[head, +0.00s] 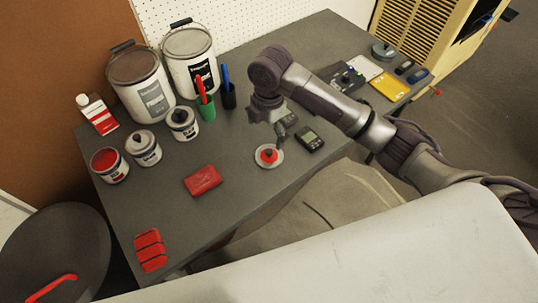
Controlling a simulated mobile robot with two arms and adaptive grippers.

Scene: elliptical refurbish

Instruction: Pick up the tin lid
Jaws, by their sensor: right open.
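The tin lid (260,163) is a small pale disc with a red middle and a dark knob. It lies flat on the grey table (225,150), near the front edge. My right gripper (281,136) points down just above the lid and slightly to its right. It is open and looks apart from the lid. An open tin of red paint (109,167) stands at the left of the table. My left gripper is not in view.
A dark handheld device (309,139) lies close to the right of the lid. A red block (202,180) lies to its left. Two big paint buckets (140,85), smaller lidded tins (144,150) and pen cups (205,108) stand behind. The table between them is clear.

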